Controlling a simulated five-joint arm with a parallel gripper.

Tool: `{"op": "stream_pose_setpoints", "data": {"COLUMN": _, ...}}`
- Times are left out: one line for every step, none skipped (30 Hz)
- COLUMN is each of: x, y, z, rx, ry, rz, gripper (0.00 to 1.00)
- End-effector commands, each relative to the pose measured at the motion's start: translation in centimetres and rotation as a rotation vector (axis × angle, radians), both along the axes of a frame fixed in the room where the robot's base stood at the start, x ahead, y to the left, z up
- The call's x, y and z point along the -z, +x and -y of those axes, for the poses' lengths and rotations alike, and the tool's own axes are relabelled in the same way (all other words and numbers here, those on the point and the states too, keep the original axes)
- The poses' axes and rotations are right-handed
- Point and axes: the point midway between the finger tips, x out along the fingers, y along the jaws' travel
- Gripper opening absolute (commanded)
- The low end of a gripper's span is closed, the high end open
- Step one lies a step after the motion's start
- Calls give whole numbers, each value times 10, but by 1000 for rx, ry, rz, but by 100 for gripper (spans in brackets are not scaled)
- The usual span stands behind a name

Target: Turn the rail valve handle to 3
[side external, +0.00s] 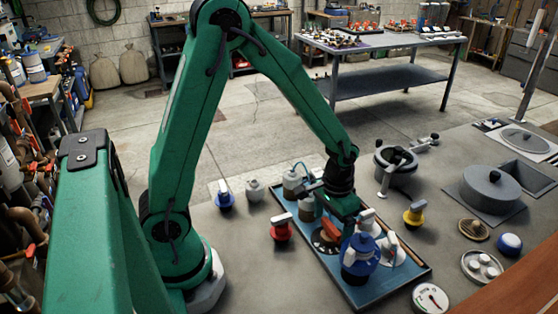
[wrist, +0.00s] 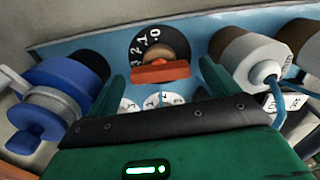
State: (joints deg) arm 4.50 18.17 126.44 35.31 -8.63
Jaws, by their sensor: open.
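The rail valve has an orange-red bar handle (wrist: 160,72) on a brown hub, over a black dial (wrist: 143,46) with white numbers. I can read 0, 1 and 2 along its upper left, with a 3 below them. The bar lies nearly level across the wrist view; which number it points to is unclear. In the side view the handle (side external: 331,229) is partly behind my gripper (side external: 346,213). In the wrist view my gripper (wrist: 162,80) is open, its green fingers apart on either side of the handle, with nothing gripped. Contact cannot be told.
The blue rail tray (side external: 398,281) carries a large blue fitting (side external: 360,258) close to my gripper, plus grey-white cylinders (side external: 293,183). White dials (wrist: 165,99) show below the handle. A red knob (side external: 281,228) and yellow knob (side external: 414,214) stand beside the tray.

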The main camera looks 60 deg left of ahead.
Motion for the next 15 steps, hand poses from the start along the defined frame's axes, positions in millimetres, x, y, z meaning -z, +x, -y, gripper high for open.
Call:
{"op": "stream_pose_setpoints", "data": {"x": 0, "y": 0, "z": 0, "rx": 1, "ry": 0, "rz": -1, "gripper": 87}}
{"op": "stream_pose_setpoints", "data": {"x": 0, "y": 0, "z": 0, "rx": 1, "ry": 0, "rz": -1, "gripper": 87}}
{"op": "stream_pose_setpoints", "data": {"x": 0, "y": 0, "z": 0, "rx": 1, "ry": 0, "rz": -1, "gripper": 87}}
{"op": "stream_pose_setpoints", "data": {"x": -1, "y": 0, "z": 0, "rx": 1, "ry": 0, "rz": -1, "gripper": 87}}
{"op": "stream_pose_setpoints", "data": {"x": -1, "y": 0, "z": 0, "rx": 1, "ry": 0, "rz": 0, "gripper": 87}}
{"op": "stream_pose_setpoints", "data": {"x": -3, "y": 0, "z": 0, "rx": 1, "ry": 0, "rz": 0, "gripper": 87}}
{"op": "stream_pose_setpoints", "data": {"x": -4, "y": 0, "z": 0, "rx": 1, "ry": 0, "rz": 0, "gripper": 87}}
{"op": "stream_pose_setpoints", "data": {"x": -6, "y": 0, "z": 0, "rx": 2, "ry": 0, "rz": 1, "gripper": 87}}
{"op": "stream_pose_setpoints", "data": {"x": -8, "y": 0, "z": 0, "rx": 2, "ry": 0, "rz": 1, "gripper": 87}}
{"op": "stream_pose_setpoints", "data": {"x": -10, "y": 0, "z": 0, "rx": 2, "ry": 0, "rz": 1, "gripper": 87}}
{"op": "stream_pose_setpoints", "data": {"x": -13, "y": 0, "z": 0, "rx": 2, "ry": 0, "rz": 2, "gripper": 87}}
{"op": "stream_pose_setpoints", "data": {"x": -16, "y": 0, "z": 0, "rx": 1, "ry": 0, "rz": 2, "gripper": 87}}
{"op": "stream_pose_setpoints", "data": {"x": -19, "y": 0, "z": 0, "rx": 1, "ry": 0, "rz": 2, "gripper": 87}}
{"op": "stream_pose_setpoints", "data": {"x": -22, "y": 0, "z": 0, "rx": 1, "ry": 0, "rz": 2, "gripper": 87}}
{"op": "stream_pose_setpoints", "data": {"x": -27, "y": 0, "z": 0, "rx": 1, "ry": 0, "rz": 3, "gripper": 87}}
